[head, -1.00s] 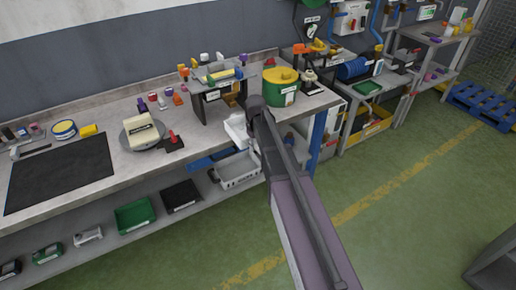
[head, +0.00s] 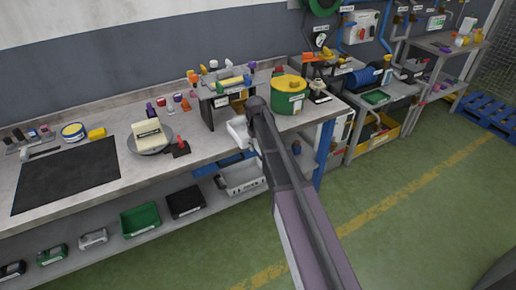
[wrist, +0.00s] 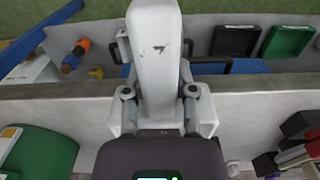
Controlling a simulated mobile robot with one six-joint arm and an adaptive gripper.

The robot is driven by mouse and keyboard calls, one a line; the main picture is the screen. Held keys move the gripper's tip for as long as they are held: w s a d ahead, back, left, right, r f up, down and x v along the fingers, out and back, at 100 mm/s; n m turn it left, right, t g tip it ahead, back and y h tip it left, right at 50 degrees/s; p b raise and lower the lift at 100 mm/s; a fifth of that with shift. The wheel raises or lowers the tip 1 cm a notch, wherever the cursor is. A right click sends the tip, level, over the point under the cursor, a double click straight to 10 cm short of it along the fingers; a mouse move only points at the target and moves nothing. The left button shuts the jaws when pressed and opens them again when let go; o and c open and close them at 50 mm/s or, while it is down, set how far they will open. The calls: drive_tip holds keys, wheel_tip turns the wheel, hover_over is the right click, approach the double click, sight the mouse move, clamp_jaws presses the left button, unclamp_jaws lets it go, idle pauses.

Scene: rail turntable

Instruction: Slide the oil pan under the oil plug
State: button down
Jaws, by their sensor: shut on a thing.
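My gripper (wrist: 157,88) shows in the wrist view with its jaws shut, one finger on each side of a long, worn, whitish thing (wrist: 155,45). This thing reaches out across the bench's front edge. I cannot tell whether it is the oil pan. In the head view my arm hides most of the gripper, and a whitish shape (head: 238,130) shows beside the arm's end at the bench edge. Just behind it stands a dark-legged stand (head: 232,97) with small parts on top. I cannot make out the oil plug.
A green drum with a yellow lid (head: 288,95) stands right of the stand. A round grey plate (head: 160,147) with a cream block is to the left. A white basket (head: 243,182) and a green tray (head: 140,221) are on the lower shelf. The green floor in front is open.

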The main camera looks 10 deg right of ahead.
drive_tip(key=shift+w+a, duration=0.25)
drive_tip(key=shift+w, duration=0.4)
drive_tip(key=shift+w+a, duration=0.2)
drive_tip(key=shift+w, duration=0.45)
drive_tip(key=shift+w+a, duration=0.25)
drive_tip(key=shift+w, duration=0.4)
drive_tip(key=shift+f+b, duration=0.45)
drive_tip(key=shift+b, duration=0.05)
idle(0.4)
drive_tip(key=shift+c, duration=1.8)
unclamp_jaws()
drive_tip(key=shift+r, duration=0.25)
drive_tip(key=shift+r+p, duration=0.4)
drive_tip(key=shift+p, duration=0.3)
drive_tip(key=s+d+r+p, duration=0.1)
drive_tip(key=s+d, duration=0.1)
drive_tip(key=s, duration=0.6)
drive_tip(key=s+d+r+p, duration=0.2)
drive_tip(key=s+d, duration=0.1)
drive_tip(key=s, duration=0.5)
drive_tip(key=shift+d, duration=0.15)
drive_tip(key=shift+s+r, duration=0.1)
drive_tip(key=shift+s, duration=0.05)
